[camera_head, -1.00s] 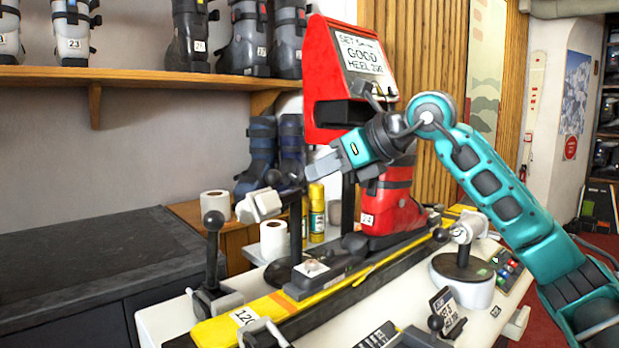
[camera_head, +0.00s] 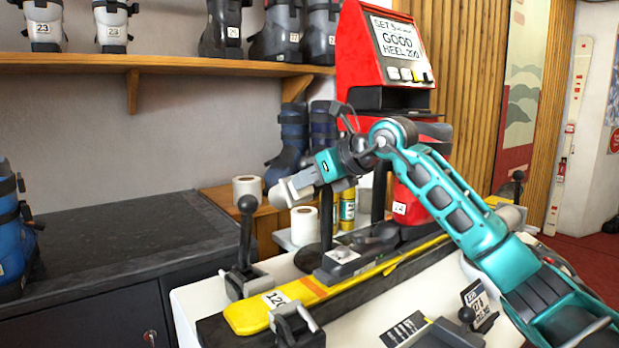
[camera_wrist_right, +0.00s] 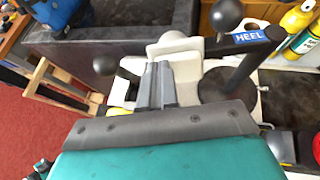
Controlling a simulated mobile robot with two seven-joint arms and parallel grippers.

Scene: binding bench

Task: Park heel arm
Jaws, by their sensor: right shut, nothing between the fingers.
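The heel arm (camera_wrist_right: 242,68) is a dark bar with a blue HEEL label and a black ball knob (camera_wrist_right: 227,16) in the right wrist view. A white rounded head (camera_wrist_right: 178,46) sits at its end. In the head view that white head (camera_head: 283,194) stands above the yellow ski (camera_head: 250,315), partly overlapped by my right gripper (camera_head: 298,185). My right gripper is shut and empty; its grey fingers (camera_wrist_right: 157,84) point at the white head in the wrist view. I cannot tell whether they touch it. My left gripper is out of view.
The red machine (camera_head: 358,45) stands behind, with a red boot (camera_head: 410,203) below. A clamp with a black ball lever (camera_head: 246,230) rises at the ski's front end. Rolls (camera_head: 246,188) and yellow bottles (camera_head: 347,207) stand behind. The dark counter (camera_head: 110,235) at left is largely clear.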

